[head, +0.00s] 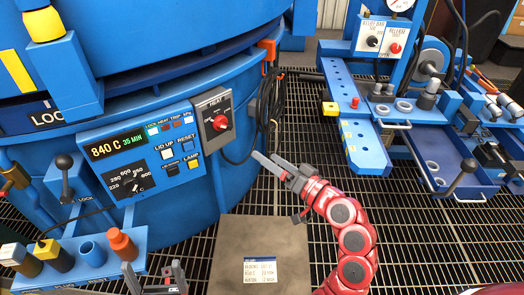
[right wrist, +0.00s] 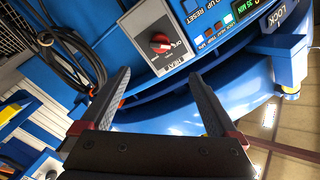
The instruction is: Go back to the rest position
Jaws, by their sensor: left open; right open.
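My right gripper (head: 266,158) is at the end of the red arm, in front of the blue furnace (head: 200,225) and just below and right of the grey HEAT switch box (head: 218,118). In the right wrist view its two dark fingers (right wrist: 158,80) are spread with nothing between them. The red HEAT knob (right wrist: 160,43) shows beyond the fingers, and I see no contact with it. My left gripper (head: 155,274) shows only at the bottom edge of the head view, its fingers apart and empty. The rest of the left arm is out of view.
The control panel (head: 145,155) reads 840 C and 35 MIN. A blue holder (head: 95,262) with colored handles stands at lower left. A grey box with a label (head: 235,240) stands at bottom middle. A blue bench (head: 360,150) is at right. Dark grating floor lies between.

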